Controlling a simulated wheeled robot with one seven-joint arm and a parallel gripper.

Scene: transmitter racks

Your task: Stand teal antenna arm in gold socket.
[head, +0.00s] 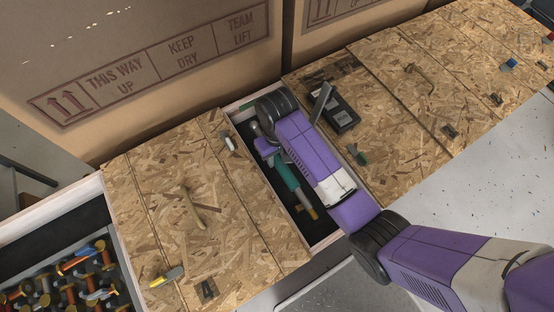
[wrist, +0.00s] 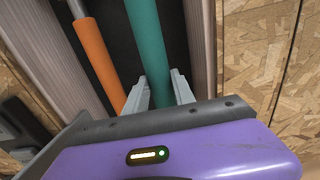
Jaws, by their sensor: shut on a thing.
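A teal antenna arm (head: 285,172) lies in the open dark bay between the board lids in the head view. In the wrist view the teal antenna arm (wrist: 150,40) runs between the two pale fingers of my gripper (wrist: 160,92), which is shut on it. An orange rod with a grey end (wrist: 98,60) lies beside it, to the left and apart from the fingers. In the head view a small gold-coloured piece (head: 312,212) shows near the lower end of the teal arm; I cannot tell whether it is the gold socket. My purple arm covers part of the bay.
Pale wooden walls (wrist: 199,45) flank the bay. Board lids lie on both sides, with a black handheld device (head: 340,110), a green-handled tool (head: 357,154) and a yellow-grey tool (head: 167,277) on them. A bin of orange-and-gold parts (head: 75,280) is lower left. Large cartons stand behind.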

